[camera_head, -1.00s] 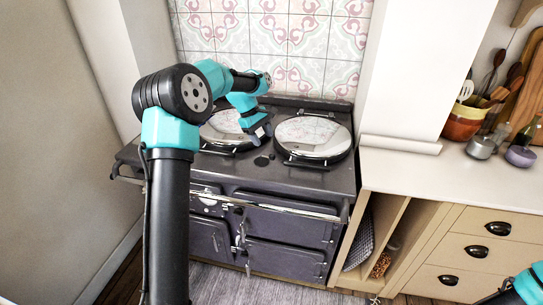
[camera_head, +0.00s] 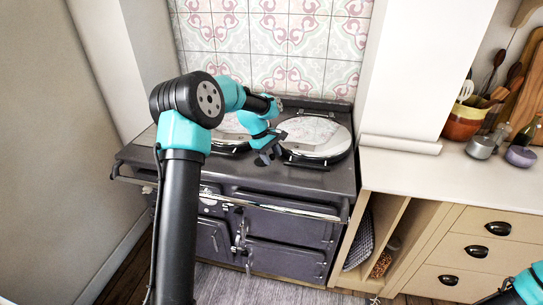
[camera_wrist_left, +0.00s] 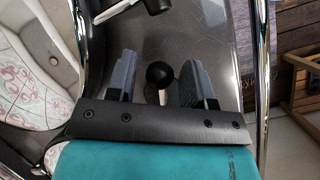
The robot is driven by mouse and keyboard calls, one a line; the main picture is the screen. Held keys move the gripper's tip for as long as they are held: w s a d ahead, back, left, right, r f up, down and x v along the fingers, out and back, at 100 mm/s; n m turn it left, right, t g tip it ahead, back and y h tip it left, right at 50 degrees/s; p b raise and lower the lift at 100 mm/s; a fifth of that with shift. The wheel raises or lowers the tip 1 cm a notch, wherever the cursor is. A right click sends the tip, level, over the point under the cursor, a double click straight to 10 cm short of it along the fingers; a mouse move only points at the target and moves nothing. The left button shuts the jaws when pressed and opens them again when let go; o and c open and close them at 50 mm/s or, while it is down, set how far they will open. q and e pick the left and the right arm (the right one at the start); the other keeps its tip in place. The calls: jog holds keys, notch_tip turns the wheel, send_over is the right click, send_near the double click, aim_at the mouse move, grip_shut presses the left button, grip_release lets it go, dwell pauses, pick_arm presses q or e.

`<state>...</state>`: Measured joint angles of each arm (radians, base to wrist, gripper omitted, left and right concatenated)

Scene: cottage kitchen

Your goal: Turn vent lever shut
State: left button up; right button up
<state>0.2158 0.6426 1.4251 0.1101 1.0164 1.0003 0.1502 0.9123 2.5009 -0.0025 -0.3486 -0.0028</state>
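The vent lever has a round black knob (camera_wrist_left: 159,74) on a pale stem. In the left wrist view it shows between the two grey fingers of my left gripper (camera_wrist_left: 157,80). The fingers stand apart, with visible gaps on both sides of the knob. In the head view my left gripper (camera_head: 264,158) is low over the middle of the dark range cooker top (camera_head: 240,175), between the two round lids, and hides the knob. Of my right arm only a teal and black part shows at the lower right edge; its gripper is out of view.
A right lid (camera_head: 318,136) and a left lid (camera_head: 232,124) flank my left gripper closely. A chrome rail (camera_head: 285,209) runs along the cooker's front. The worktop (camera_head: 455,180) at right is clear near the cooker; pots stand further back.

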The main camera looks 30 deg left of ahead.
pick_arm(q)
jog(key=c, duration=0.7)
jog(key=shift+c, duration=0.3)
jog(key=shift+s+m, duration=0.1)
jog(key=shift+m, duration=0.3)
jog(key=shift+s+a+m+g, duration=0.15)
jog(key=shift+s+m+g, duration=0.45)
jog(key=shift+m, duration=0.5)
jog(key=m, duration=0.1)
jog(key=s+m+g, duration=0.1)
jog(key=m, duration=0.1)
jog(key=shift+a+m+g, duration=0.3)
jog(key=shift+a, duration=0.05)
jog(key=m, duration=0.1)
jog(key=s+a+m+g+y, duration=0.1)
jog(key=m, duration=0.1)
jog(key=shift+m, duration=0.3)
jog(key=shift+s+a+m+g+y, duration=0.2)
jog(key=shift+a+m+g+y, duration=0.2)
jog(key=shift+m, duration=0.6)
jog(key=shift+s+a+m+g+y, duration=0.2)
jog(key=shift+a+m+g+y, duration=0.2)
jog(key=shift+m, duration=0.6)
